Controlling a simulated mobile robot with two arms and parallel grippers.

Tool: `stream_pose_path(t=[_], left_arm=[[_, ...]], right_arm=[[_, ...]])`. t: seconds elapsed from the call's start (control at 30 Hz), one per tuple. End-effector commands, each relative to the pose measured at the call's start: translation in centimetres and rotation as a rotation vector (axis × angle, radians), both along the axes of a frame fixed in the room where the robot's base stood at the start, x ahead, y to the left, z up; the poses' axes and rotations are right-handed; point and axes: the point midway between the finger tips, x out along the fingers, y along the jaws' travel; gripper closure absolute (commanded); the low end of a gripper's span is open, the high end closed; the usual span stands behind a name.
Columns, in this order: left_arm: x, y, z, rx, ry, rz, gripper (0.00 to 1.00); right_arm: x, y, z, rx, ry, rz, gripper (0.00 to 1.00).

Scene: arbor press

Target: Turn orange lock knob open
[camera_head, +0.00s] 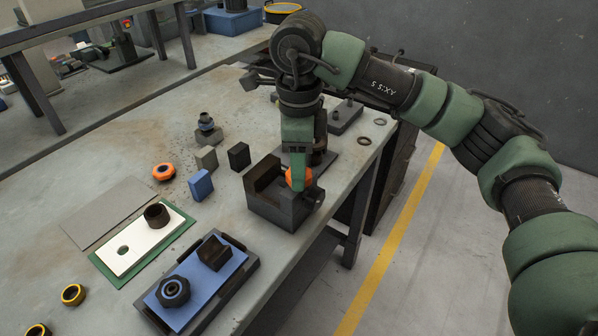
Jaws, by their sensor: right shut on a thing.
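The orange lock knob (300,178) sits on the front right side of a dark grey fixture block (280,207) near the table's right edge. My right gripper (298,176) reaches down from above and is shut on the knob, its green finger covering part of it. The contact on the far side of the knob is hidden. My left gripper is not in view.
A blue fixture plate (186,304) in a dark tray lies in front, and a white plate (130,252) on green lies left of it. Small blocks (201,184) and an orange ring (163,172) stand behind. Bare table (60,185) lies at the left.

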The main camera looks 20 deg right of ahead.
Motion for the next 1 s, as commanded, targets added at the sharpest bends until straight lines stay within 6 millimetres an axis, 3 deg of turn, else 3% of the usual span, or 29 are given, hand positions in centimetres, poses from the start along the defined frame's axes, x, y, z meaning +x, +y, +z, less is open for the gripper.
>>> stream_pose_path(t=[0.73,0.77,0.83,1.0], left_arm=[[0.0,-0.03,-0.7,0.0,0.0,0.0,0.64],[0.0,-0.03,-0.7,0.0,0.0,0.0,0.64],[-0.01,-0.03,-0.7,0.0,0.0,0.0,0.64],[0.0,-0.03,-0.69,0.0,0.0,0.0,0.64]], right_arm=[[-0.15,-0.03,-0.3,-0.004,0.009,0.096,0.98],[-0.15,-0.03,-0.3,-0.004,0.009,0.096,0.55],[-0.14,-0.02,-0.29,-0.004,0.008,0.096,0.36],[-0.08,-0.01,-0.17,-0.002,0.005,0.095,0.36]])
